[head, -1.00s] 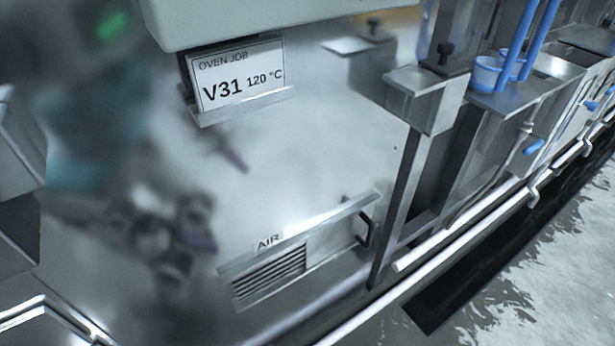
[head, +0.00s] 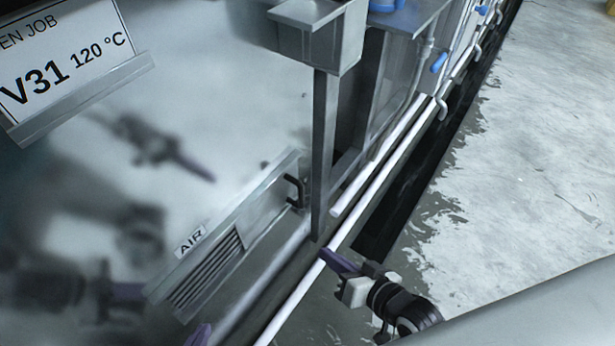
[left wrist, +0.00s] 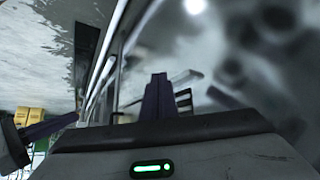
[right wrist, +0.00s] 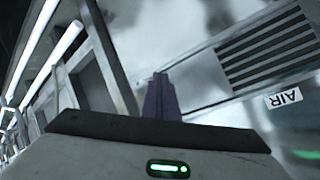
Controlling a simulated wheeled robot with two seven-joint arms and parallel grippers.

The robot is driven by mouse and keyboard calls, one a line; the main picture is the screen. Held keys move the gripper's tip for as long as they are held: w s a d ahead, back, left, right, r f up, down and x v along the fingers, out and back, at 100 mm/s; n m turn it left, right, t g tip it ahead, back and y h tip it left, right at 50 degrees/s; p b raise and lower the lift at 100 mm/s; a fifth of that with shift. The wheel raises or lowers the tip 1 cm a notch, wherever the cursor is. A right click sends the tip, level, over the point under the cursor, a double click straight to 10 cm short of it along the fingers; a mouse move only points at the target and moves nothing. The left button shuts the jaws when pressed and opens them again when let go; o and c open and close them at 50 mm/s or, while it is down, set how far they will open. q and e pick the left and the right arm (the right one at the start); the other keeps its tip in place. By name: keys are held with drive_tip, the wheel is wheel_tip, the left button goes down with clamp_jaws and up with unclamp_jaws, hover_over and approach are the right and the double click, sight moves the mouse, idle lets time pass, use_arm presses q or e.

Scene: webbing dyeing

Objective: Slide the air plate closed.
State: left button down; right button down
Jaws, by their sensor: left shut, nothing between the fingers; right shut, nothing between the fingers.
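The air plate (head: 268,208) is a plain metal panel with a black handle (head: 294,191) at its right end, low on the oven front in the head view. Left of it, the louvres (head: 206,272) are uncovered below the AIR label (head: 190,240). They also show in the right wrist view (right wrist: 268,48). My left gripper (head: 198,336) shows only its purple tip at the head view's bottom edge, below the louvres. It is shut and empty, as in the left wrist view (left wrist: 156,90). My right gripper (head: 338,262) is shut and empty, below and right of the handle, apart from it.
A metal post (head: 323,150) under a box stands just right of the handle. The OVEN JOB card (head: 65,60) is upper left. Dark shapes on the shiny oven front are blurred reflections. Open floor (head: 530,150) lies to the right.

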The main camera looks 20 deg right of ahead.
drive_tip(key=w+d+r+m+t+b, duration=0.2)
drive_tip(key=w+d+m, duration=0.1)
drive_tip(key=w+m, duration=0.3)
drive_tip(key=w+d+r+m+t+y+b, duration=0.1)
drive_tip(key=w+d+r+m+t+b, duration=0.1)
drive_tip(key=w, duration=0.6)
drive_tip(key=d+m+t+b, duration=0.1)
drive_tip(key=d+m, duration=0.1)
drive_tip(key=m, duration=0.1)
drive_tip(key=shift+w+d+r+m+t, duration=0.15)
drive_tip(key=shift+w+d+m+t, duration=0.15)
drive_tip(key=shift+m, duration=0.1)
drive_tip(key=b+x, duration=0.2)
drive_tip(key=x, duration=0.7)
drive_tip(key=shift+w+a, duration=0.15)
drive_tip(key=shift+s+a+p, duration=0.2)
drive_tip(key=shift+s+a, duration=0.1)
drive_tip(key=shift+a, duration=0.3)
drive_tip(key=shift+s+a+p, duration=0.15)
drive_tip(key=shift+s+a, duration=0.1)
drive_tip(key=shift+a, duration=0.35)
drive_tip(key=shift+s+a, duration=0.2)
drive_tip(key=shift+a, duration=0.1)
drive_tip(key=shift+s+a, duration=0.2)
